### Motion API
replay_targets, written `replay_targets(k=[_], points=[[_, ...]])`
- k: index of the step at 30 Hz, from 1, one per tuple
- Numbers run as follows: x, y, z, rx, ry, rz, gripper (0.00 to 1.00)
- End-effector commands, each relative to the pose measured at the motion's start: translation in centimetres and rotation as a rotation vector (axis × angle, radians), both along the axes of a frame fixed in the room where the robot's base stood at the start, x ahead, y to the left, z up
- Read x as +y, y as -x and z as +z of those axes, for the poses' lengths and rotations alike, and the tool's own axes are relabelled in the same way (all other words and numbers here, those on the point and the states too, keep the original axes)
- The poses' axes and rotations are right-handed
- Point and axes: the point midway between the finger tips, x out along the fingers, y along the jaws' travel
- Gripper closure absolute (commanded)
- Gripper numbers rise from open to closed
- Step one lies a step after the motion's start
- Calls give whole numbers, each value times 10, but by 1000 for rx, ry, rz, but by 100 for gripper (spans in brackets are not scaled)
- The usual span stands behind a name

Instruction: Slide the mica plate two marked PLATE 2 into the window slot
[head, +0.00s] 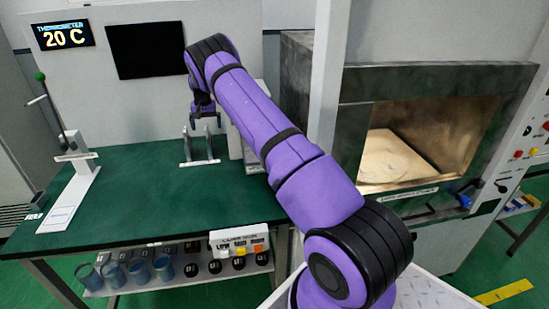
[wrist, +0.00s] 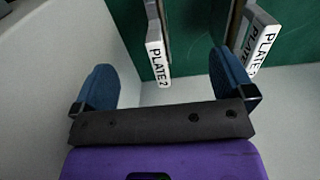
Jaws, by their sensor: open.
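In the wrist view, the white end label reading PLATE 2 (wrist: 158,62) stands between my two blue fingertips, on the edge of a thin upright plate. My gripper (wrist: 162,72) is open, with a finger apart from the plate on each side. A second white label reading PLATE (wrist: 262,42) is beyond the right finger; its number is hard to read. In the head view, my gripper (head: 205,118) is above the green bench, at thin upright holders (head: 198,150). I cannot pick out the window slot for certain.
The green bench (head: 130,200) is mostly clear in front. A white stand with a green-knobbed lever (head: 72,190) is at the left. The open metal oven chamber (head: 420,140) is at the right, past a pale upright post (head: 330,70). Several beakers (head: 138,272) sit on the shelf below.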

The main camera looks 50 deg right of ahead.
Motion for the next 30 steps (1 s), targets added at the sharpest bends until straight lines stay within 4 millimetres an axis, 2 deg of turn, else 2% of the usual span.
replay_targets(k=[6, 12, 30], points=[[0, 0, -27, 1, -1, 0, 0], [0, 0, -42, 1, 0, 0, 0], [0, 0, -47, 0, 0, 0, 0]])
